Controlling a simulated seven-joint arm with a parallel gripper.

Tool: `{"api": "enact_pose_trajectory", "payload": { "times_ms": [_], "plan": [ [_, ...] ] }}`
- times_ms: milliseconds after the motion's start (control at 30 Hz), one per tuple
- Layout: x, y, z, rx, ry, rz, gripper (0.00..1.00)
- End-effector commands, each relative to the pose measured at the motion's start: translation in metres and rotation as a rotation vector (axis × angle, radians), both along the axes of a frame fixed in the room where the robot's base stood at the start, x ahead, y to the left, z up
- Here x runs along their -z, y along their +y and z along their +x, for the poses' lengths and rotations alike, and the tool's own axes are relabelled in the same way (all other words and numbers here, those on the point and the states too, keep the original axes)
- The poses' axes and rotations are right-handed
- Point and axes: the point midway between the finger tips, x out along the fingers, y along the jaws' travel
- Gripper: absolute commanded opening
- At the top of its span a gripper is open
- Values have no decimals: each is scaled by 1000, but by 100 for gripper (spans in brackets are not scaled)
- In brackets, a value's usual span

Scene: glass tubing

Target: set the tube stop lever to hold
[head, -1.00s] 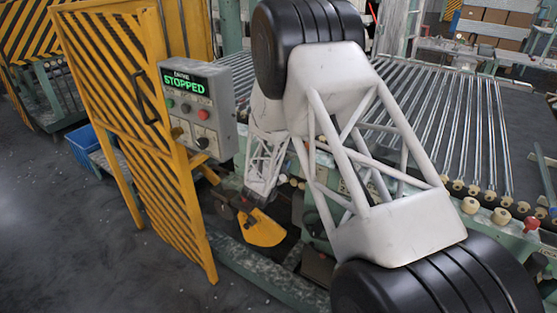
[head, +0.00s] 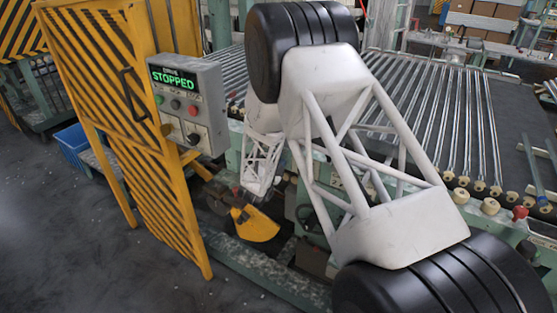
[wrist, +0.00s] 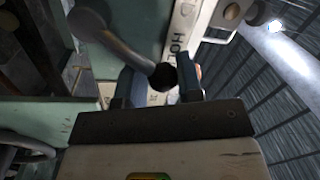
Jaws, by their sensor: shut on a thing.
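The tube stop lever (wrist: 120,42) shows in the wrist view as a grey rod with a dark round knob (wrist: 163,77) at its end. It slants from upper left down to the knob. A pale label plate (wrist: 184,28) with the word HOLD in dark letters lies beside the knob, reading turned. My gripper (wrist: 156,82) is shut on the lever's knob, with one finger to the left and one to the right of it. In the head view my arm hides the lever and the gripper.
A yellow striped gate (head: 120,120) and a grey control box (head: 187,103) with a green STOPPED display stand at left. Rows of glass tubes (head: 440,115) lie on the green machine at right. A yellow piece (head: 255,222) sits low near my arm.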

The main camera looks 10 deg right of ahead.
Motion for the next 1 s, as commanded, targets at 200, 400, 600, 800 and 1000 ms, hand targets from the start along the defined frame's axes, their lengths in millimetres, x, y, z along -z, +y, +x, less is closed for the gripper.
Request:
{"api": "enact_pose_trajectory", "payload": {
  "times_ms": [200, 400, 600, 800, 1000],
  "plan": [
    [-2, 1, 1, -1, -3, 0, 56],
    [-1, 0, 0, 0, -1, 0, 56],
    [0, 3, -3, 0, -1, -1, 56],
    [1, 15, -15, -2, -1, 0, 56],
    [4, 32, -34, -2, -1, 0, 56]
  ]
}}
